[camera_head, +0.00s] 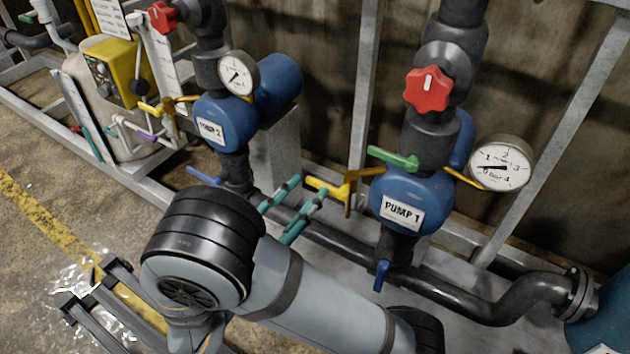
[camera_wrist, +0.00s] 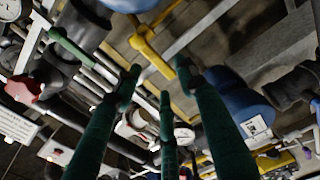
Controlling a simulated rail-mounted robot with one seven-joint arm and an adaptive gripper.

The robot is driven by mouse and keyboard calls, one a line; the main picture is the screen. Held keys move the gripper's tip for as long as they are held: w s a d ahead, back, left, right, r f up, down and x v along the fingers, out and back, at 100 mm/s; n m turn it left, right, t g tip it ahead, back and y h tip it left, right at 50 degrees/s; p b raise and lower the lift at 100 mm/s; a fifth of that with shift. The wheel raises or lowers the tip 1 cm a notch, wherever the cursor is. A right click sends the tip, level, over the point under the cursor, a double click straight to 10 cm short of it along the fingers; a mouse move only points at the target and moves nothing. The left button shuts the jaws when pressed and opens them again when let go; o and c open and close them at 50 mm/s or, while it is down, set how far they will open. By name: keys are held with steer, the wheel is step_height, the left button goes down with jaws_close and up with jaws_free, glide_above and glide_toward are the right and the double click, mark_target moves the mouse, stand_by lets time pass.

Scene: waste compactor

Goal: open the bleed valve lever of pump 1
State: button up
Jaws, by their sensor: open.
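The blue body of pump 1 (camera_head: 402,195) stands at the right of the head view, with its label facing me. A yellow lever (camera_head: 327,188) sticks out left from its side on an orange pipe. A green lever (camera_head: 392,157) sits above the body and a blue lever (camera_head: 380,275) hangs below it. No lever's label is readable. My gripper (camera_head: 308,187) is open, its teal fingertips close to the yellow lever's free end. In the wrist view, the yellow lever (camera_wrist: 152,52) extends toward the space between my spread fingers (camera_wrist: 160,72). Contact cannot be told.
A red knob (camera_head: 428,90) and a pressure gauge (camera_head: 500,163) sit by pump 1. Pump 2 (camera_head: 225,120), with similar levers, stands to the left. A dark pipe (camera_head: 450,292) runs low in front. Grey frame posts (camera_head: 365,90) stand behind.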

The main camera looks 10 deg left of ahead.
mark_target(316, 184)
steer(key=x, duration=0.5)
steer(key=shift+w+b, duration=0.15)
steer(key=shift+b, duration=0.2)
steer(key=c, duration=0.3)
jaws_close()
stand_by(0.4)
